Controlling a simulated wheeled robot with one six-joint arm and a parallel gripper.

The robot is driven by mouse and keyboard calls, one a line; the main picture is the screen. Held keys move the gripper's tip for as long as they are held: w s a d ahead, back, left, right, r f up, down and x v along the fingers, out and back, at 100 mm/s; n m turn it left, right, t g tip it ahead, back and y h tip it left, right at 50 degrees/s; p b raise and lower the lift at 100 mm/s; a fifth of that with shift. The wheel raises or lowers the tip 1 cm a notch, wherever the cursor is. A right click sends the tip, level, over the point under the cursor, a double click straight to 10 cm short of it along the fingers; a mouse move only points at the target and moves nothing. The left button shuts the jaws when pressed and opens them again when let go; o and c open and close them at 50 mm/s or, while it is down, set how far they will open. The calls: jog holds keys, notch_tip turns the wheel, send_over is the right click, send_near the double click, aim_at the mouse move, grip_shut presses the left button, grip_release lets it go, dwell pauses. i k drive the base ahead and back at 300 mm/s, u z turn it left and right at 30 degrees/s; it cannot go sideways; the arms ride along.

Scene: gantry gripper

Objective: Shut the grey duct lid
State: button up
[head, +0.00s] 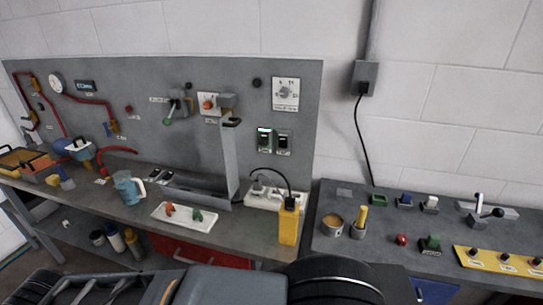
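The grey duct (190,196) is a long open trough on the workbench, against the back panel. A tall, narrow grey plate (231,165) stands upright at its right end and looks like the duct lid, raised open. A black piece (232,122), perhaps a handle, sits at its top. The hinge is too small to make out. Parts of my arm cross the bottom edge of the head view, well in front of the duct. I cannot make out any fingertips of my gripper there.
A white tray (163,218) with a red and a green piece lies in front of the duct. A blue jug (128,188) stands to the left. A yellow device (289,224) with a black cable and a white power strip (262,199) stand to the right.

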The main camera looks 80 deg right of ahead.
aim_at(226, 126)
jog(key=z, duration=0.05)
jog(key=k, duration=0.2)
jog(key=z, duration=2.15)
jog(key=k, duration=0.4)
jog(key=z, duration=1)
jog(key=i, duration=0.6)
jog(key=u, duration=1.05)
